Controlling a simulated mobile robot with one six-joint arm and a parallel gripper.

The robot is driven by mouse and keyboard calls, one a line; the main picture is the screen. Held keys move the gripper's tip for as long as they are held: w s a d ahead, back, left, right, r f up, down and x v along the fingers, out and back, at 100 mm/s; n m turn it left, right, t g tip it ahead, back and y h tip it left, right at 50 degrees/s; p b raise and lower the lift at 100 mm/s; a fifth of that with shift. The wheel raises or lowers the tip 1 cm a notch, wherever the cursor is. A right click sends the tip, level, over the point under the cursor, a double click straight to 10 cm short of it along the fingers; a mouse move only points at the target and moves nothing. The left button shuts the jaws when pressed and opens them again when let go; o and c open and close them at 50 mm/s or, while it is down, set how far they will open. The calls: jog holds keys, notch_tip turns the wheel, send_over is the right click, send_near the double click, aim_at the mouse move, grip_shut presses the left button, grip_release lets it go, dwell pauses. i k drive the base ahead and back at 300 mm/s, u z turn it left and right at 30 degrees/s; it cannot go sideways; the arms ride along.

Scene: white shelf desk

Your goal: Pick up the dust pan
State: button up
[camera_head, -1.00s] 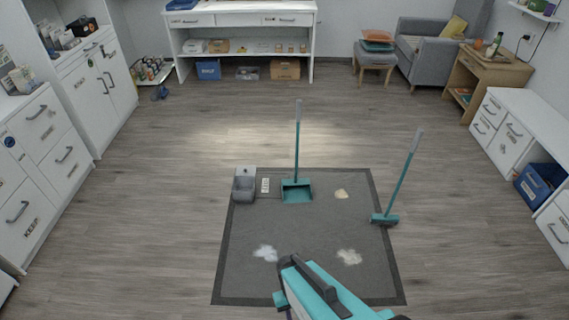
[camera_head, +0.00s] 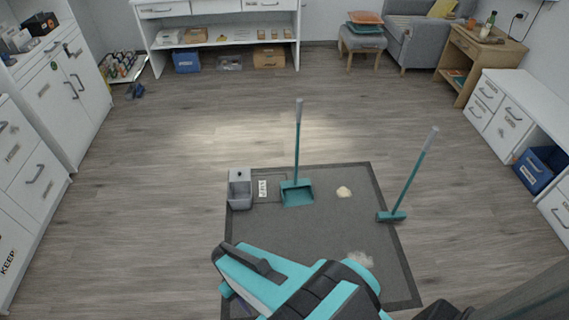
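The dust pan (camera_head: 297,193) is teal with a long upright handle that ends in a grey grip. It stands on the dark grey mat (camera_head: 300,230), near the mat's far edge. My teal and black arm reaches in from the bottom of the view, nearer to me than the dust pan and well apart from it. I cannot make out my gripper's fingertips.
A teal broom (camera_head: 392,216) leans upright at the mat's right edge. A grey bin (camera_head: 240,190) stands at the mat's far left corner. Pale debris piles (camera_head: 344,192) lie on the mat. White cabinets (camera_head: 35,165) line the left; the floor beyond the mat is clear.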

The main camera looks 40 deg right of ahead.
aim_at(296, 192)
jog(key=u, duration=0.05)
jog(key=i, duration=1.05)
jog(key=z, duration=0.1)
